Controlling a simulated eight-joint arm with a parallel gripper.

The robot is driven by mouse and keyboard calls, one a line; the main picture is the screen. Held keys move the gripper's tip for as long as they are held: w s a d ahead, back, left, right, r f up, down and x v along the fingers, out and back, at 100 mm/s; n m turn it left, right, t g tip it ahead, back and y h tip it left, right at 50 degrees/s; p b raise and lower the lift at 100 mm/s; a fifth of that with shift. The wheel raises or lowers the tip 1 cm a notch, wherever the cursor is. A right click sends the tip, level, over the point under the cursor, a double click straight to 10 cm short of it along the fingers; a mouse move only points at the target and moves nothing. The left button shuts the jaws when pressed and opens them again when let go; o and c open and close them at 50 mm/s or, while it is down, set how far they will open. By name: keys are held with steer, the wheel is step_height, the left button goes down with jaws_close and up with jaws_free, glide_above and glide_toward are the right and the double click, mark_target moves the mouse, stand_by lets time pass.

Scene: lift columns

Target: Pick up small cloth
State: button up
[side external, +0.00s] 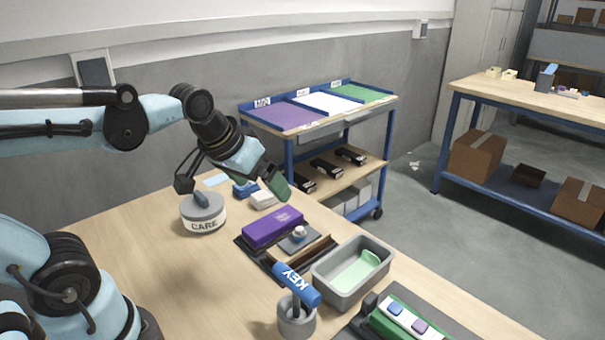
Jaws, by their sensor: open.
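A pale green folded piece (357,271) that looks like a small cloth lies inside the grey tray (337,291) at the front right of the wooden table. A flat pale blue piece (215,180) lies at the back of the table, partly behind my gripper; I cannot tell whether it is cloth. My gripper (232,188) is open and empty, its fingers spread wide above the back of the table. It is up and to the left of the tray, apart from the green piece. The fingertips partly cover the things behind them.
A round CARE container (204,215) stands below my left finger. A blue-framed cart (318,115) stands behind. The table's left front is clear.

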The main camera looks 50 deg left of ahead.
steer(key=shift+s+d+f+m+t, duration=0.3)
steer(key=shift+s+d+f+m, duration=0.65)
steer(key=shift+s+f, duration=0.15)
steer(key=shift+s+d+f, duration=0.15)
steer(key=shift+d+f, duration=0.05)
steer(key=shift+f, duration=0.1)
steer(key=shift+c, duration=0.6)
steer(key=shift+s+f+m, duration=0.1)
steer(key=shift+m, duration=0.15)
steer(key=c, duration=0.5)
steer(key=w+a+r+g, duration=0.1)
steer(key=w+a+r, duration=0.3)
steer(key=w+a, duration=0.1)
steer(key=g, duration=0.6)
glide_above(247, 188)
steer(key=w+a, duration=0.1)
steer(key=a, duration=0.1)
step_height(247, 188, down, 6)
steer(key=f, duration=1.1)
steer(key=shift+w+f, duration=0.3)
